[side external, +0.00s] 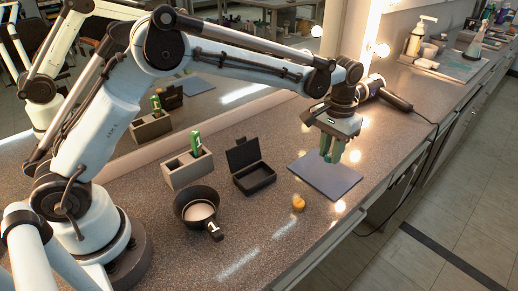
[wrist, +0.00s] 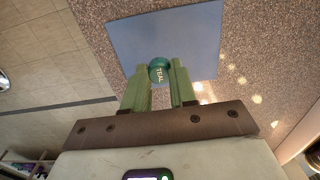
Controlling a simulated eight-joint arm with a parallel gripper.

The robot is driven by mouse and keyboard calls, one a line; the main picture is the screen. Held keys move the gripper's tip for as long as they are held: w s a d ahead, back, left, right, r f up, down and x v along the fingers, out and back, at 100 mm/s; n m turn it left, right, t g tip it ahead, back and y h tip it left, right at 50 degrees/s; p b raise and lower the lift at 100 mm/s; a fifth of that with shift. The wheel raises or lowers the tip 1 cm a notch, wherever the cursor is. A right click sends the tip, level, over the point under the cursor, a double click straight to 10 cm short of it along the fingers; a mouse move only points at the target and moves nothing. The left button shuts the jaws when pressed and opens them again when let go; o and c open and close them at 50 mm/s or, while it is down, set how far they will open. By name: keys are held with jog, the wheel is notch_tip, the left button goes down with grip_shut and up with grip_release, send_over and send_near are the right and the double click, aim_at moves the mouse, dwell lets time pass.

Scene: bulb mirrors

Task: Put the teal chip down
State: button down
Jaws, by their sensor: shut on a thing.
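The teal chip (wrist: 159,71) is a small round disc with "TEAL" written on it, seen in the wrist view between the green fingertips. My gripper (wrist: 162,84) is shut on it. In the side external view my gripper (side external: 332,152) points down above the far part of a flat blue-grey mat (side external: 318,181). The mat also shows beneath the chip in the wrist view (wrist: 190,38). The chip cannot be made out in the side external view. How high it is above the mat is hard to tell.
A small yellow-orange object (side external: 298,203) lies left of the mat. An open black box (side external: 254,178), a grey holder (side external: 188,171) with a green item, and a dark cup (side external: 196,207) stand further left. A mirror runs behind; the counter's front edge is near the mat.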

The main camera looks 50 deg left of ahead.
aim_at(325, 171)
jog(key=shift+w+a+f, duration=0.45)
jog(key=shift+w+a, duration=0.05)
jog(key=shift+a, duration=0.05)
jog(key=shift+f, duration=2)
jog(key=shift+f, duration=0.15)
jog(key=c, duration=0.9)
grip_release()
